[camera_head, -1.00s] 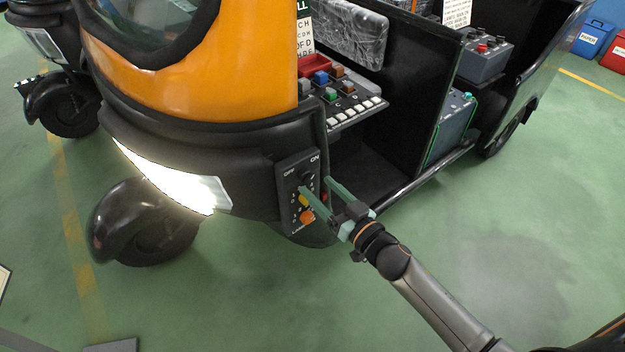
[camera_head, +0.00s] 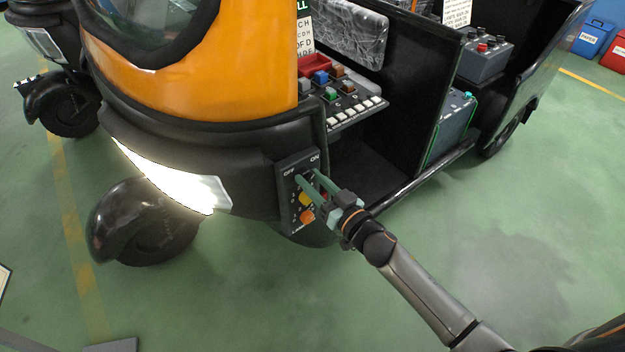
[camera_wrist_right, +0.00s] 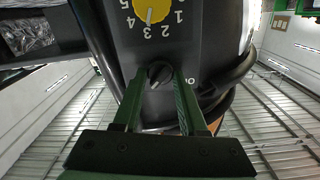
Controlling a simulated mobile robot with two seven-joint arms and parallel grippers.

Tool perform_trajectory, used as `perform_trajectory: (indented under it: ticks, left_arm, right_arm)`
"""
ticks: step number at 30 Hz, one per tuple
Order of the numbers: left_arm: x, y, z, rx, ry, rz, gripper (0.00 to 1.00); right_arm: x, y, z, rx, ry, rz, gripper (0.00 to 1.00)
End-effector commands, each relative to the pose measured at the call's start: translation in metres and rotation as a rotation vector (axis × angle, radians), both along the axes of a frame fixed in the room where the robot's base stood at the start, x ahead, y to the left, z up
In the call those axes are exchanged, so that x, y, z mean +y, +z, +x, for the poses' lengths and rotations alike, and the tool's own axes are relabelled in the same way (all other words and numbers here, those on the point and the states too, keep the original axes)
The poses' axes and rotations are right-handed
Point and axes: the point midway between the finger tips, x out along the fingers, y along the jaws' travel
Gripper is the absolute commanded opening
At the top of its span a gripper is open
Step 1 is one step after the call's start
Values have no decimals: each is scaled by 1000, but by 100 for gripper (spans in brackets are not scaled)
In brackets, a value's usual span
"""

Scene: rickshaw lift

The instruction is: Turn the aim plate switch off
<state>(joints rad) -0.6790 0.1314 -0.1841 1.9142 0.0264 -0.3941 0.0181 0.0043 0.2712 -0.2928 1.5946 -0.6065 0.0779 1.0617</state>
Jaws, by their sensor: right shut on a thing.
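The aim plate (camera_head: 286,193) is a black panel on the side of the rickshaw's front, marked OFF at its upper left and ON at its upper right. Its black rotary switch (camera_wrist_right: 159,73) shows in the right wrist view between my right gripper's fingertips. My right gripper (camera_head: 307,179) has its green fingers closed on the switch, at the top of the plate. The yellow numbered dial (camera_wrist_right: 150,12) is beside the switch in the wrist view, and an orange knob (camera_head: 307,216) sits lower on the plate. In the head view the fingers hide the switch. My left gripper does not show.
The rickshaw's headlight (camera_head: 170,180) glows left of the plate. A tray of coloured blocks (camera_head: 336,84) is in the open cab above it. A black front wheel (camera_head: 150,225) stands at the lower left. The green floor is clear in front and at right.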

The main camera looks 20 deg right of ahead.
Motion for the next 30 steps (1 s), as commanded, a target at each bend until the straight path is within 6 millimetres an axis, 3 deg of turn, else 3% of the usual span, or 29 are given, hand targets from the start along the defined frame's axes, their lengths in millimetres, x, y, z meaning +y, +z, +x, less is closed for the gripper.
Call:
perform_trajectory:
  ticks: [1, 8, 20, 30]
  left_arm:
    - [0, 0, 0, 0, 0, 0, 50]
    - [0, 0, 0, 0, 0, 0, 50]
    - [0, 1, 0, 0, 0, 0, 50]
    - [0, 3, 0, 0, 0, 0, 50]
  right_arm:
    - [0, 0, 0, 0, 0, 0, 27]
    - [0, 0, 0, 0, 0, 0, 1]
    - [0, 0, 0, -8, 0, -25, 0]
    - [0, 0, 0, -76, -1, -213, 0]
